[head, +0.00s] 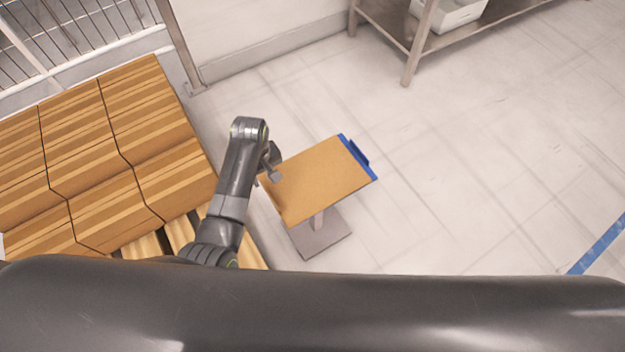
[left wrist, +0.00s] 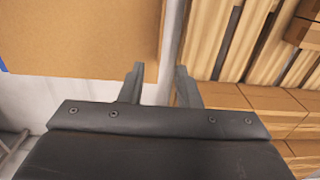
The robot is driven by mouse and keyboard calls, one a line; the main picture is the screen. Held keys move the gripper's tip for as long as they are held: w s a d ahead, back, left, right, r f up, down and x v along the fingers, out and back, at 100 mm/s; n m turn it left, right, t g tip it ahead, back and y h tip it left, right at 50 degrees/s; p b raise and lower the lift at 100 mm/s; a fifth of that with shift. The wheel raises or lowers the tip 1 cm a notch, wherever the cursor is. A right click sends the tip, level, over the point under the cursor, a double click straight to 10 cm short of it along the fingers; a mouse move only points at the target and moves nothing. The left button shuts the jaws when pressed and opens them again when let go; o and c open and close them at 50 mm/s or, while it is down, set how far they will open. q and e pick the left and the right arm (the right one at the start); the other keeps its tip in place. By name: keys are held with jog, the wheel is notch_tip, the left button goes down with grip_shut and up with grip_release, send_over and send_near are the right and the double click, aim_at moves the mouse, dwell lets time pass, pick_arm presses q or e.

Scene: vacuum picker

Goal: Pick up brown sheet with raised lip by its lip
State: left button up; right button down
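The brown sheet (head: 322,178) lies flat on a small stand (head: 320,240) with a grey foot. Its left edge shows a narrow darker strip that may be the raised lip; I cannot make the lip out clearly. My left gripper (head: 270,168) is at the sheet's left edge, near its upper left corner. In the left wrist view the sheet (left wrist: 80,45) fills the upper left, and the left gripper (left wrist: 158,78) is open with nothing seen between its fingers. The sheet's edge runs toward the gap between the fingers; contact cannot be told. My right gripper is not in view.
A blue piece (head: 357,157) runs along the sheet's right edge. Wood-striped stacks (head: 100,150) on pallet slats stand close at the left. A metal shelf (head: 430,25) with a white bin (head: 455,12) is at the top.

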aim_at(267, 190)
pick_arm(q)
notch_tip(267, 190, down, 7)
jog(key=shift+s+f+b, duration=0.1)
jog(key=shift+b, duration=0.8)
grip_shut()
